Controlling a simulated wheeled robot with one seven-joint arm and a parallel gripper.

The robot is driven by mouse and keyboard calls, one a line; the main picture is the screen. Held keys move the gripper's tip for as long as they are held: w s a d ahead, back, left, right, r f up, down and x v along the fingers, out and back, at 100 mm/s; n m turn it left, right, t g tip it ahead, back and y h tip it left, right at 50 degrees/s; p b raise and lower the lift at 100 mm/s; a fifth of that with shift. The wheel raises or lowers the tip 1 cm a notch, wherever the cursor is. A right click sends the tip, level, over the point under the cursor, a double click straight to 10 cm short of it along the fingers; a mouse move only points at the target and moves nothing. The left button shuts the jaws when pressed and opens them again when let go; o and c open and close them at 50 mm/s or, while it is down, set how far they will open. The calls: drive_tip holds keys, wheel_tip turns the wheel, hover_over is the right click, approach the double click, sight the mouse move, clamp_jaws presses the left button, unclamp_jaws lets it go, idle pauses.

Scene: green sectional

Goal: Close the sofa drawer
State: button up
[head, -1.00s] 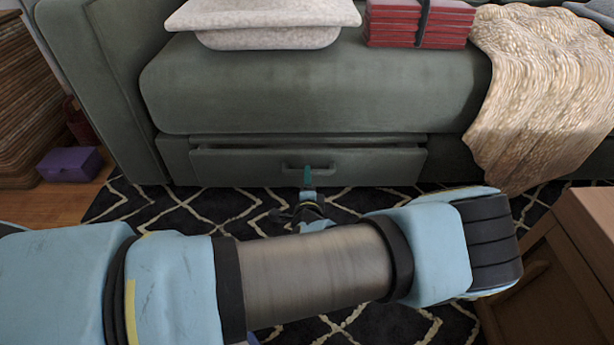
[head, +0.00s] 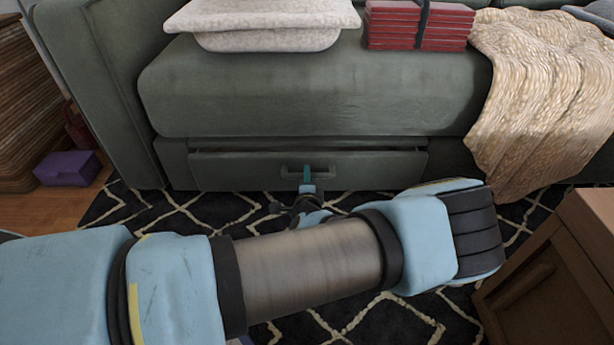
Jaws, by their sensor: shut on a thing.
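The green sofa (head: 300,100) has a drawer (head: 235,172) in its base. The drawer stands a little open, with a dark gap above its front panel. Its handle (head: 288,172) is a slim bar in the middle of the front. My gripper (head: 307,175) is at the handle, its teal fingertips shut on it. My arm crosses the lower part of the view and hides part of the rug and much of the wrist. The inside of the drawer shows only as a thin dark strip.
A patterned rug (head: 150,208) lies before the sofa. A wooden cabinet (head: 560,265) stands at the right. A purple box (head: 67,168) is on the floor at left.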

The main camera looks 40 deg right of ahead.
clamp_jaws()
idle(0.8)
drive_tip(key=shift+d, duration=0.1)
drive_tip(key=x, duration=0.2)
drive_tip(key=b+x, duration=0.1)
drive_tip(key=x, duration=0.1)
drive_tip(key=shift+r, duration=0.4)
drive_tip(key=o, duration=0.7)
unclamp_jaws()
drive_tip(key=shift+c, duration=0.2)
drive_tip(key=p+v, duration=0.4)
drive_tip(key=v, duration=0.6)
drive_tip(key=shift+s+a, duration=0.25)
drive_tip(key=shift+a, duration=0.05)
